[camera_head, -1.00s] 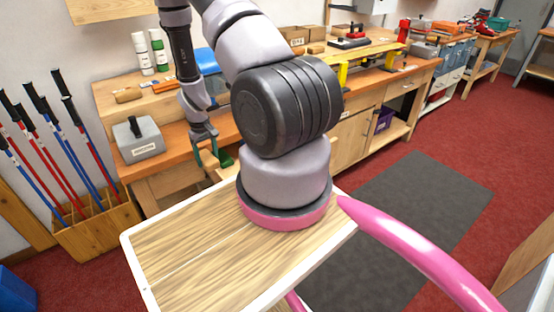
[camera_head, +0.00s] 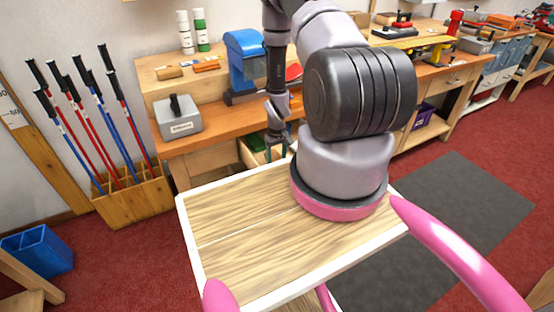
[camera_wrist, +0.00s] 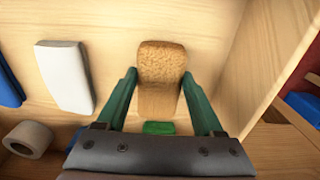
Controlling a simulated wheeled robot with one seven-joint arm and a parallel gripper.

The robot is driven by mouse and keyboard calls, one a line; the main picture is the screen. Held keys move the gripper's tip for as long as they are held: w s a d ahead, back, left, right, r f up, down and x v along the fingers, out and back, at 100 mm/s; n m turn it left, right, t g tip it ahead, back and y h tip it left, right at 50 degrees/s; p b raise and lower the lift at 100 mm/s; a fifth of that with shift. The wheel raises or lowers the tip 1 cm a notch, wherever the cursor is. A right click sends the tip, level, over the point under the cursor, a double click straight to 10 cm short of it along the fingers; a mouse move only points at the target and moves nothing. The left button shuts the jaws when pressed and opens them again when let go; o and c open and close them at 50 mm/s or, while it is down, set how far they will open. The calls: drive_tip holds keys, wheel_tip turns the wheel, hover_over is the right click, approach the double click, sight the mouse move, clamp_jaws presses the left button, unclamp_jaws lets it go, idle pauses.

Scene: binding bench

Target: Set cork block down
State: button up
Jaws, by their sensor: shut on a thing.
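The cork block (camera_wrist: 161,64) is tan and grainy, and stands between the two green fingers of my gripper (camera_wrist: 160,76) in the wrist view. My gripper is shut on it. Light wooden floor and walls surround it, apparently an open drawer (camera_head: 247,154) at the bench front. In the head view my gripper (camera_head: 276,150) reaches down at this drawer. I cannot tell whether the block touches the wooden floor.
In the wrist view a white block (camera_wrist: 64,77) lies left, with a tape roll (camera_wrist: 28,139) below it. A small green piece (camera_wrist: 159,128) lies near the block. A wooden wall (camera_wrist: 262,60) stands close right. A blue vise (camera_head: 245,62) and grey box (camera_head: 178,118) stand on the bench.

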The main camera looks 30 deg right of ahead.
sight(277, 159)
drive_tip(key=shift+f, duration=0.45)
drive_tip(key=shift+f, duration=0.15)
drive_tip(key=o, duration=1.3)
wheel_tip(277, 159, up, 12)
drive_tip(key=shift+s+r, duration=0.15)
drive_tip(key=shift+r, duration=0.05)
